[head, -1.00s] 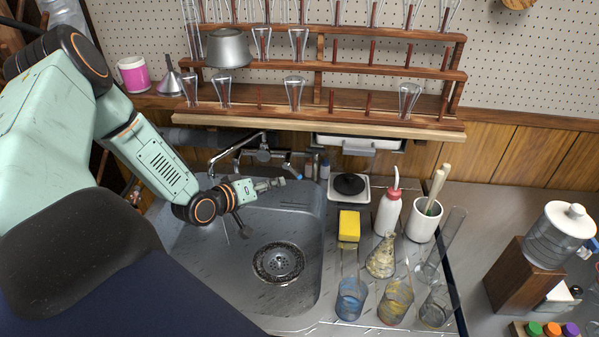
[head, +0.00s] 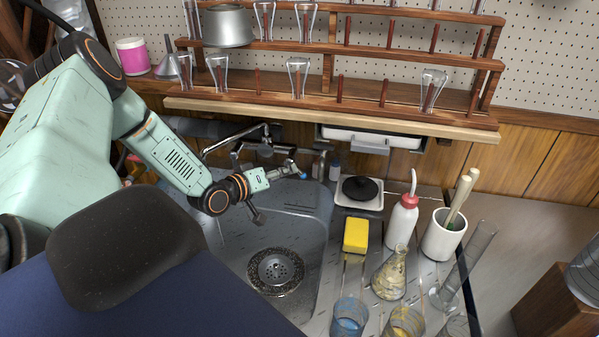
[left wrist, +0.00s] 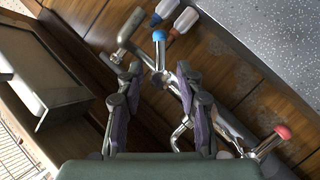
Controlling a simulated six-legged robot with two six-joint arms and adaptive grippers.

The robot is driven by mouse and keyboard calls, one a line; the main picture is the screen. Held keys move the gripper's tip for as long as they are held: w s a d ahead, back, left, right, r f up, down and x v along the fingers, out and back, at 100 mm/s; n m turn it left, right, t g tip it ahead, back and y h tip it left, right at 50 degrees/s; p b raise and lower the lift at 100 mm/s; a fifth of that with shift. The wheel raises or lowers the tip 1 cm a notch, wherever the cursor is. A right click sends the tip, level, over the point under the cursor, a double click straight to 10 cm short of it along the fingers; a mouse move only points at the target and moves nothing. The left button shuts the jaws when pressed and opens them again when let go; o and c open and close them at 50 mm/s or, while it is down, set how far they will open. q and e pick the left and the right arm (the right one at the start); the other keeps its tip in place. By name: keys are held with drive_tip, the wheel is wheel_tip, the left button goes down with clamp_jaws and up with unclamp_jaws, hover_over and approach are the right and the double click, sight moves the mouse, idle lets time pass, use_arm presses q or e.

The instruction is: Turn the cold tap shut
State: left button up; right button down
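The cold tap's blue-tipped lever (left wrist: 159,45) stands upright in the left wrist view, just beyond the gap between my left fingers. In the head view its blue end (head: 303,176) shows beside the fingertips. My left gripper (left wrist: 158,80) is open, with a finger on either side of the lever's base; I cannot tell whether either touches. In the head view the left gripper (head: 285,170) is over the back of the sink, at the tap. The red-tipped lever (left wrist: 282,132) is to the right in the wrist view. My right gripper is not in view.
The metal sink (head: 308,230) has a round drain (head: 276,271). The wooden shelf (head: 330,114) with glassware hangs above the tap. A yellow sponge (head: 356,235), a red-topped bottle (head: 402,222) and several glass vessels stand right of the sink.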

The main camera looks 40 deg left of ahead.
sight(298, 173)
use_arm(q)
drive_tip(key=b+x, duration=0.2)
drive_tip(key=x, duration=0.3)
drive_tip(key=shift+w+d+f, duration=0.1)
drive_tip(key=shift+w+f, duration=0.05)
drive_tip(key=shift+w, duration=0.25)
drive_tip(key=shift+w+f, duration=0.1)
drive_tip(key=c, duration=0.5)
clamp_jaws()
